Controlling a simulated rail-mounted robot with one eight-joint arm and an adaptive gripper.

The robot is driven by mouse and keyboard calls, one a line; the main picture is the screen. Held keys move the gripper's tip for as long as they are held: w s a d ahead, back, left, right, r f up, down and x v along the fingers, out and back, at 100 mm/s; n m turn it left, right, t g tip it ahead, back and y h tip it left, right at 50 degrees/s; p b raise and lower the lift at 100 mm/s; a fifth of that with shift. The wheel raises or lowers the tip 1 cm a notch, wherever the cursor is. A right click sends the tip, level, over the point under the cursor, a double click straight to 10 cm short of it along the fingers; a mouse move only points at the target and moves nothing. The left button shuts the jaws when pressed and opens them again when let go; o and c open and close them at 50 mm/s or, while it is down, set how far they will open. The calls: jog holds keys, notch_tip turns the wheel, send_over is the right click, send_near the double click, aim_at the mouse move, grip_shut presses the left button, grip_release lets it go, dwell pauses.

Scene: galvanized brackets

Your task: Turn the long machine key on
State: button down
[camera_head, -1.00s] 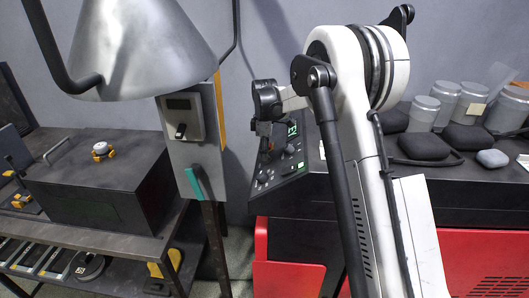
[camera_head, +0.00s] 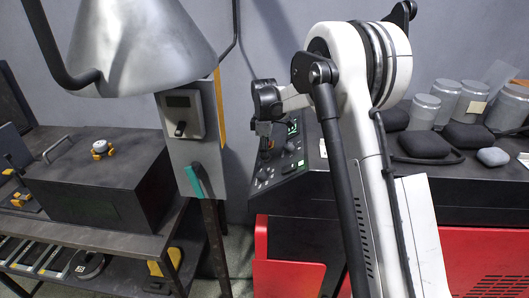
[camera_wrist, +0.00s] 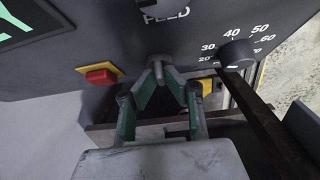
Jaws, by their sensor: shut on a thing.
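The dark control panel (camera_head: 288,158) stands at the middle of the head view, with a green screen and several knobs. My gripper (camera_wrist: 158,68) is at the panel face, its green fingers converging just below the word FEED. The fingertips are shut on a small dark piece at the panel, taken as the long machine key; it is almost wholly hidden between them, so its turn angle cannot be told. In the head view my gripper (camera_head: 264,130) covers the left part of the panel.
A red button (camera_wrist: 101,74) on a yellow plate sits left of my fingers. A round dial (camera_wrist: 236,53) with numbers is at the right. A grey post with a teal handle (camera_head: 193,181) stands left of the panel. Jars (camera_head: 424,112) and dark pouches crowd the right bench.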

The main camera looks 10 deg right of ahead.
jog(key=m+b, duration=0.1)
jog(key=m+t+b, duration=0.1)
jog(key=shift+s+a+f+t+h+b, duration=0.1)
jog(key=shift+s+f+t+h+b, duration=0.1)
jog(key=shift+t+h+b, duration=0.15)
jog(key=m+t+b, duration=0.1)
jog(key=m+h+b, duration=0.1)
jog(key=m+b, duration=0.1)
jog(key=shift+s+a+t+h, duration=0.15)
jog(key=shift+a+t+h, duration=0.1)
jog(key=shift+t, duration=0.1)
jog(key=m+h+b, duration=0.1)
jog(key=m+b, duration=0.1)
jog(key=m+t+h+b, duration=0.1)
jog(key=m, duration=0.1)
jog(key=shift+s+a+t+h+b, duration=0.1)
jog(key=shift+t+h+b, duration=0.2)
jog(key=shift+h+b, duration=0.1)
jog(key=shift+m, duration=0.3)
jog(key=c, duration=1.8)
grip_release()
jog(key=shift+c, duration=0.2)
notch_tip(320, 180, up, 10)
